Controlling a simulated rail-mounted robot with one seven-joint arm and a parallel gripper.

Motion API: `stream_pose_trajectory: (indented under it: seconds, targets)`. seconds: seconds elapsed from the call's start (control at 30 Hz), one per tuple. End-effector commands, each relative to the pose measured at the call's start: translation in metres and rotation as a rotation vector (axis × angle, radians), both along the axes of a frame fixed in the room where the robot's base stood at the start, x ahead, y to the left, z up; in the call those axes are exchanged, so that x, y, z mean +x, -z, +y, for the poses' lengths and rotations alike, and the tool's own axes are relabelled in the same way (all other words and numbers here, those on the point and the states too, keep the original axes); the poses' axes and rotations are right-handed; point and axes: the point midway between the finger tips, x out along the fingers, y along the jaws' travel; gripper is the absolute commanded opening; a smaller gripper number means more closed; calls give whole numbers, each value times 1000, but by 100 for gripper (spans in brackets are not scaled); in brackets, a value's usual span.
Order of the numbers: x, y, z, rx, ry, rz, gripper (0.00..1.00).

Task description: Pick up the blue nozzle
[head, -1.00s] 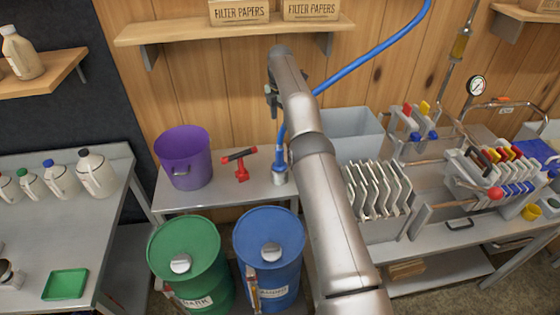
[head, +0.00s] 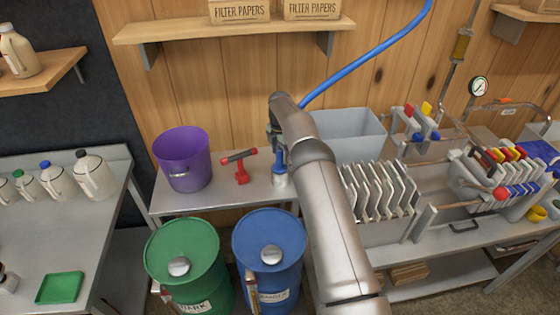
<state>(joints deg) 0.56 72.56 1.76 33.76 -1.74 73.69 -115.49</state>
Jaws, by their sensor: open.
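The blue nozzle (head: 280,158) stands upright in a small white holder (head: 280,180) on the bench between the drums and the wall. A blue hose (head: 370,62) comes down from the upper right toward it and passes behind my arm. My gripper (head: 274,146) is at the nozzle's upper part, pointing down, and overlaps it in the picture. The fingers are small and partly hidden by my wrist, and I cannot tell whether they touch the nozzle.
A red nozzle (head: 241,170) stands left of the blue one, with a purple bucket (head: 183,160) further left. A grey bin (head: 350,135) and filter plates (head: 380,188) lie right, beside my arm. Green (head: 184,255) and blue (head: 268,250) drums stand in front.

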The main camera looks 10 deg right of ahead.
Motion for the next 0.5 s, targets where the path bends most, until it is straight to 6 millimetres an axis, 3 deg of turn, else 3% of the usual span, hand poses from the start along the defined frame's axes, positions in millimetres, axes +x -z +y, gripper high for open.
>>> stream_pose_trajectory:
  seconds: [0.33, 0.37, 0.5]
  targets:
    - [0, 12, 0, 0, 0, -1, 55]
    - [0, 12, 0, 0, 0, -1, 49]
    - [0, 12, 0, 0, 0, -1, 10]
